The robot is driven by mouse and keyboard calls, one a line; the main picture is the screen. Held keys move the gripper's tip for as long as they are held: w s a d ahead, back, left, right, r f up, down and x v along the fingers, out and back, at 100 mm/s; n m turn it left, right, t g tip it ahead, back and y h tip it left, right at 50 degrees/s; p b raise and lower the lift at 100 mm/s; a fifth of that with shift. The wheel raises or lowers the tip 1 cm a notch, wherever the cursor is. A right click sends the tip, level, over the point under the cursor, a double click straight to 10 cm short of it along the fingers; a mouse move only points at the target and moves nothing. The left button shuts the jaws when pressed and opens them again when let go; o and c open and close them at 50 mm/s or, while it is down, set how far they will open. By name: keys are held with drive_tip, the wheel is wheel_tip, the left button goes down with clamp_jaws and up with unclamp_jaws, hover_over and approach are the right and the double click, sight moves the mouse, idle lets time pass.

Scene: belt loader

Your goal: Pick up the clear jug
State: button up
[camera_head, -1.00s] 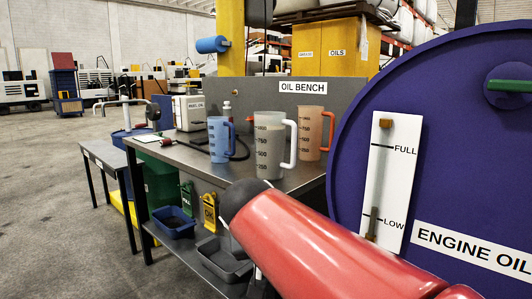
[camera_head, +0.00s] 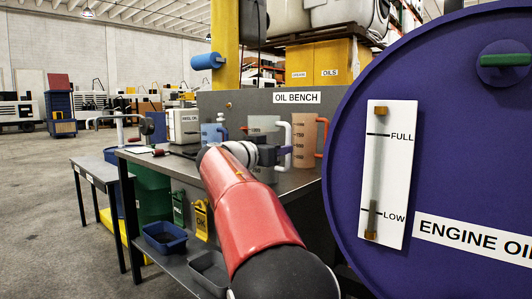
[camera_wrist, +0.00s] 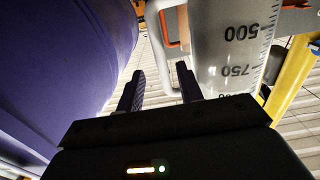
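The clear jug (camera_head: 262,123) stands upright on the oil bench, with a white handle (camera_head: 286,138) on its right side. My arm hides much of its body in the head view. In the wrist view the jug (camera_wrist: 228,45) appears upside down, close to the right finger, with scale marks 500 and 750. My gripper (camera_wrist: 158,92) is open and empty; the jug's white handle (camera_wrist: 160,48) shows in the gap between its fingers. I cannot tell how deep the handle sits there. In the head view my gripper (camera_head: 284,154) is beside the handle.
An orange jug (camera_head: 306,140) stands right of the clear jug, and a blue jug (camera_head: 211,134) stands left. The large purple engine oil drum (camera_head: 450,165) is close on the right. The bench's back panel (camera_head: 345,112) rises behind the jugs.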

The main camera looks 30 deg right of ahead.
sight(288, 169)
drive_tip(key=p+x, duration=0.1)
drive_tip(key=x, duration=0.4)
drive_tip(key=shift+w+d, duration=0.1)
drive_tip(key=shift+w, duration=0.1)
drive_tip(key=shift+c, duration=0.5)
clamp_jaws()
idle(0.6)
drive_tip(key=shift+r, duration=0.15)
